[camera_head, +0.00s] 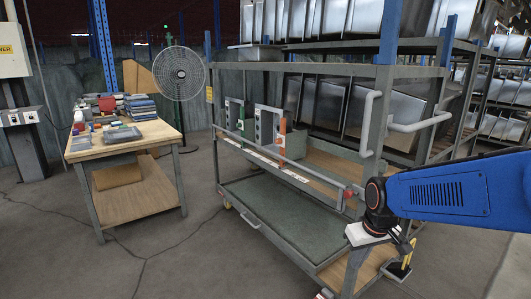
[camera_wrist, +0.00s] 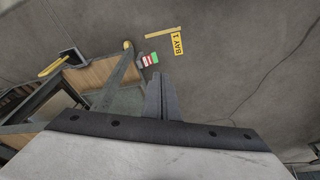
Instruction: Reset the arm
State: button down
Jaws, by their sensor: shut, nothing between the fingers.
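My blue arm (camera_head: 455,188) reaches in from the right edge in the head view. Its end hangs beside the front right corner of the metal rack cart (camera_head: 290,245). In the head view the gripper fingers are hard to make out below the wrist. In the wrist view my gripper (camera_wrist: 163,82) shows its two grey fingers together, pointing at the floor, with nothing between them. The cart's corner and wooden panel (camera_wrist: 90,75) lie to the left of the fingers in that view.
A wooden workbench (camera_head: 160,130) with books and small items stands at the left, near a standing fan (camera_head: 180,75). Metal sinks (camera_head: 335,110) fill the racks behind. A yellow "BAY 1" floor sign (camera_wrist: 179,43) lies on open concrete. The floor at front left is clear.

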jog(key=s+d+r+m+t, duration=0.1)
jog(key=s+r, duration=0.1)
jog(key=s, duration=0.7)
jog(key=s+d+r+m, duration=0.1)
jog(key=s+d+r, duration=0.1)
jog(key=s, duration=0.8)
jog(key=shift+r+m+t, duration=0.3)
jog(key=shift+r+t, duration=0.1)
jog(key=shift+r, duration=0.1)
